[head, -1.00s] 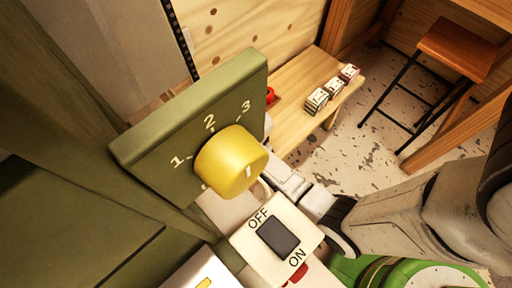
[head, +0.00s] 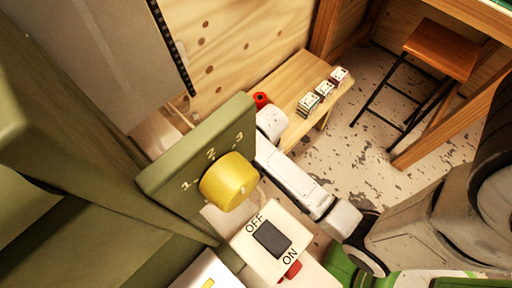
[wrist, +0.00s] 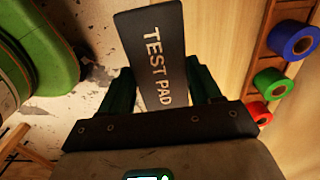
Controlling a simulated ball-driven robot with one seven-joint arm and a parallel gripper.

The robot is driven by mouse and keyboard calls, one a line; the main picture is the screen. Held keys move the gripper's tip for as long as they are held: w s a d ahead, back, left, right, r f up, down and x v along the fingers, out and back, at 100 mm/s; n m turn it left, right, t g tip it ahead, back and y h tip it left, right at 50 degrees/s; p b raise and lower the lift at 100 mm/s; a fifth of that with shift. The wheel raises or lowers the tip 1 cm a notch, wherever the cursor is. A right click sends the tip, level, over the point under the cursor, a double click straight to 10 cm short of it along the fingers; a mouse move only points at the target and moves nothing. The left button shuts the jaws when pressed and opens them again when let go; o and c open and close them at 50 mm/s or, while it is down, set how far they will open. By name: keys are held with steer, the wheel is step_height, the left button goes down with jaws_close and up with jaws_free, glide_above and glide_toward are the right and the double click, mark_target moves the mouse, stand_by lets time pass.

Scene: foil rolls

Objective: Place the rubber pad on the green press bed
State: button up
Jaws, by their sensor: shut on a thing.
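The rubber pad (wrist: 150,30) is a dark flat piece marked TEST PAD. In the wrist view it sticks out from between the two fingers of my gripper (wrist: 161,85), which is shut on it. The pad is tilted slightly in the picture. In the head view my arm runs behind the yellow dial and its panel, and the gripper and pad are hidden there. An olive-green machine (head: 60,150) fills the left of the head view. I cannot make out the green press bed in either view.
The dial panel (head: 160,180) with a yellow dial (head: 229,181) and an OFF/ON switch box (head: 270,238) stand close to my arm. A wooden bench (head: 290,95) holds small boxes. A stool (head: 440,50) stands farther right. Coloured rolls (wrist: 292,38) hang in the wrist view.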

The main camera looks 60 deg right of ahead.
steer(key=s+r+p, duration=0.1)
steer(key=s+r, duration=0.2)
steer(key=s, duration=0.5)
steer(key=shift+a+r, duration=0.15)
steer(key=shift+a, duration=0.3)
